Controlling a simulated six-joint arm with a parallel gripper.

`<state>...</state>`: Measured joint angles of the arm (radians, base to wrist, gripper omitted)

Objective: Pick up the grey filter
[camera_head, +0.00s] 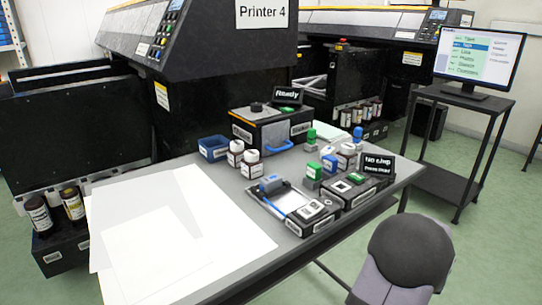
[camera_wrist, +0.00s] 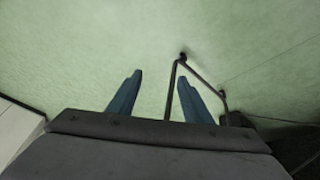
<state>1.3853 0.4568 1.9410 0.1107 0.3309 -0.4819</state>
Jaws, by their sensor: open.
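I cannot surely tell which small object is the grey filter. Small grey blocks with green tops (camera_head: 312,172) stand in the middle of the cluster on the grey table, too small to make out clearly. My gripper (camera_wrist: 160,76) is open and empty in the wrist view, its two blue fingers apart over the green floor (camera_wrist: 90,50). No task object shows between the fingers. The fingers are not visible in the head view.
A grey device with a blue part (camera_head: 271,184) lies near the table's front edge. White-capped bottles (camera_head: 250,160), a blue bin (camera_head: 213,148) and a dark box (camera_head: 268,128) stand behind. White sheets (camera_head: 160,245) cover the table's left. A monitor stand (camera_head: 462,105) is at right.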

